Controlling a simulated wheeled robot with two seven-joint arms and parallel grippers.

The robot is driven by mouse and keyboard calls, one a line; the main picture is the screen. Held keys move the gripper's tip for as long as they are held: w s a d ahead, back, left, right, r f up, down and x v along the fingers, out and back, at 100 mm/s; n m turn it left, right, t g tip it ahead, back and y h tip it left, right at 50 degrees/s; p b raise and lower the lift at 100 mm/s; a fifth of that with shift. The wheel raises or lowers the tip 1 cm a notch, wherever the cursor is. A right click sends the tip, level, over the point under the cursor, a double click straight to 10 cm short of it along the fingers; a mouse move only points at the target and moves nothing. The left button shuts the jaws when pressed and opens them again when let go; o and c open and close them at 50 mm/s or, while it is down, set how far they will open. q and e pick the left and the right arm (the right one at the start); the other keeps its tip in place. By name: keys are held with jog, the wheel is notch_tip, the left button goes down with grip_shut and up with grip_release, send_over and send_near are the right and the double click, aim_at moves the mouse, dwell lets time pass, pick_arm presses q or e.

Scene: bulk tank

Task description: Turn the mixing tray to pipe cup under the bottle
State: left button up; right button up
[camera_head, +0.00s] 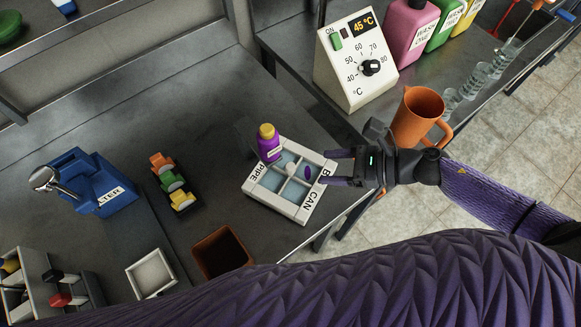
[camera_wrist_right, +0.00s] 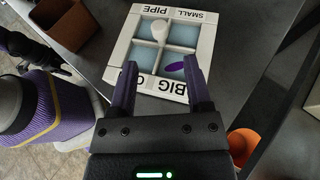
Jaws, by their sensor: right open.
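The mixing tray (camera_head: 250,190) is a pale square frame with four blue-grey compartments, a white knob (camera_head: 290,169) at its middle and lettering on its sides. PIPE is on its left side and CAN on its lower right side. In the right wrist view the tray (camera_wrist_right: 123,45) shows SMALL and PIPE at the top. One compartment holds a purple patch (camera_wrist_right: 174,68). The purple bottle (camera_head: 269,150) with a yellow cap appears at the tray's far left corner, beside a dark block. My right gripper (camera_head: 328,168) is open at the tray's right side; contact is unclear. My left gripper is out of view.
A white heater box (camera_head: 342,80) and an orange jug (camera_head: 417,112) stand beyond. A blue container (camera_head: 90,185), coloured blocks (camera_head: 172,183), a brown bin (camera_head: 222,253) and a white box (camera_head: 150,272) stand left. The bench edge lies close to the tray.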

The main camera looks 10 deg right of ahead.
aim_at(290, 166)
jog(key=x, duration=0.9)
jog(key=shift+c, duration=0.2)
grip_shut()
dwell(0.7)
